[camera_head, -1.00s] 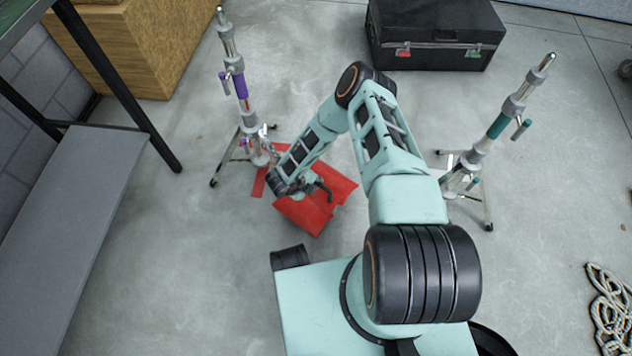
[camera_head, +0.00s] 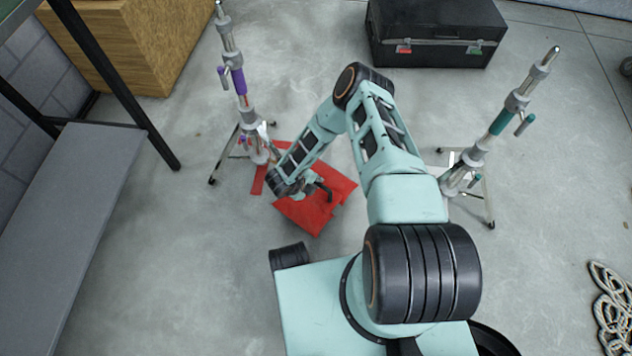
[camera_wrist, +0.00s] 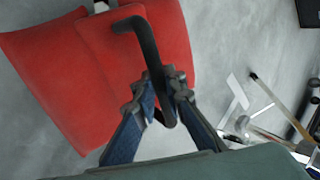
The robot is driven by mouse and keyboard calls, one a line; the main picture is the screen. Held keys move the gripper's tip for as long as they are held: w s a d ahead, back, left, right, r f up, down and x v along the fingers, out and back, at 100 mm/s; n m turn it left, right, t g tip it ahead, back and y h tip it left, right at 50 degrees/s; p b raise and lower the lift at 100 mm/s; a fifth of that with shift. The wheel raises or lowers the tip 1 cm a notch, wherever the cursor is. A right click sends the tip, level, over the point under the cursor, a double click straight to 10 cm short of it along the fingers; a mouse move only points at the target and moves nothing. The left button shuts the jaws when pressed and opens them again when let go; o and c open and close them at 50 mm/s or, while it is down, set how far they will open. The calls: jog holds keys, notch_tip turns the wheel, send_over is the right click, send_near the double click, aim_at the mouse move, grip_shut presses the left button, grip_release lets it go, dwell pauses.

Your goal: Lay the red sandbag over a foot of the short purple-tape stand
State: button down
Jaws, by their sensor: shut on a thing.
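The red sandbag (camera_head: 311,213) is below and around my gripper (camera_head: 308,188), close to the short purple-tape stand (camera_head: 238,82). In the wrist view the bag's two red halves (camera_wrist: 152,50) fill the upper left. My gripper (camera_wrist: 165,95) is shut on the bag's black handle (camera_wrist: 148,45), which stands up between the fingers. The stand's base, with spread legs (camera_head: 225,160), is just left of the bag. My arm hides part of the bag, and I cannot tell whether the bag touches the floor or a foot.
A teal-tape stand (camera_head: 500,122) is on the right. A black case (camera_head: 436,35) is at the back and a wooden crate (camera_head: 150,45) at the back left. A grey shelf (camera_head: 65,210) runs along the left. Rope (camera_head: 612,310) lies at the lower right.

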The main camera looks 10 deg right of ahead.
jog(key=shift+w+f+b, duration=0.2)
jog(key=shift+f+b, duration=0.45)
jog(key=shift+f, duration=0.05)
jog(key=c, duration=1.9)
grip_release()
jog(key=shift+s+a+f, duration=0.1)
jog(key=shift+s+f, duration=0.15)
jog(key=shift+s, duration=0.1)
jog(key=v, duration=1.2)
jog(key=shift+w+r, duration=0.2)
